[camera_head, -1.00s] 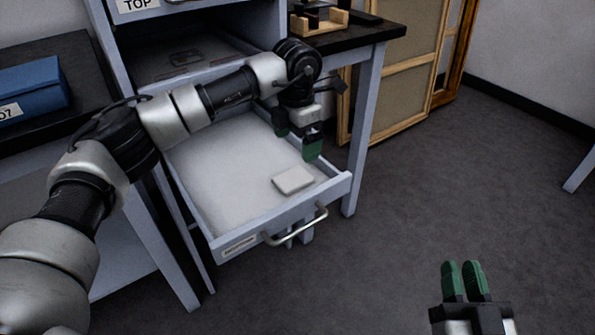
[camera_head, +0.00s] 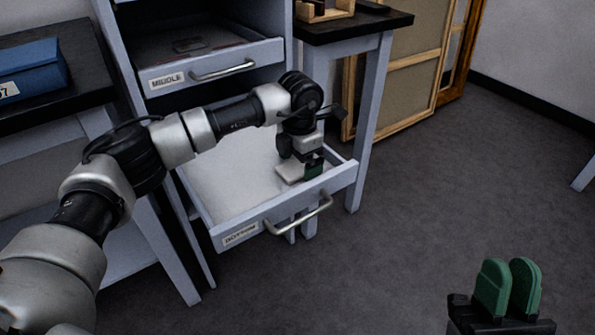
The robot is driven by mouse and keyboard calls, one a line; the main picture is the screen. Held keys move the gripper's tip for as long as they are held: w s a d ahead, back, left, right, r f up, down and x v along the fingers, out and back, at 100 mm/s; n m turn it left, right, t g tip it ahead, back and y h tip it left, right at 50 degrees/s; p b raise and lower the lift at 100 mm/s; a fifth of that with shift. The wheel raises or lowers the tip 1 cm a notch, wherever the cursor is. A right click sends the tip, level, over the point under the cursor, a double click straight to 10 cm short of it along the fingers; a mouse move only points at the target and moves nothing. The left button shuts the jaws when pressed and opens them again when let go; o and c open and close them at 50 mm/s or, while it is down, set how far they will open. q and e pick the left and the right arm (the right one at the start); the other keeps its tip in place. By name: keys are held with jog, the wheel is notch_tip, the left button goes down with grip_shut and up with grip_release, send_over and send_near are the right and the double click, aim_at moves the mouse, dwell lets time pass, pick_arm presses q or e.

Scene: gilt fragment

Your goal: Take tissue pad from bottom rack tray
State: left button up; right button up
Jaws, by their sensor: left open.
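The bottom rack tray (camera_head: 222,199) is pulled out, with a white inside and a "BOTTOM" label on its front. The white tissue pad (camera_head: 287,171) lies in it near the front right corner, partly hidden by my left gripper. My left gripper (camera_head: 304,172) points down into the tray, right over the pad. It is open; whether its fingers touch the pad cannot be told. My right gripper (camera_head: 507,288) is at the lower right, away from the rack, with its two green fingers slightly apart and nothing between them.
The middle tray (camera_head: 215,75) sits above the bottom one. A blue box (camera_head: 35,82) stands on the dark table at left. A dark-topped table (camera_head: 358,27) is beside the rack, with framed panels (camera_head: 400,75) behind. The floor at right is clear.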

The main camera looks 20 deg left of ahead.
pick_arm(q)
jog(key=c, duration=1)
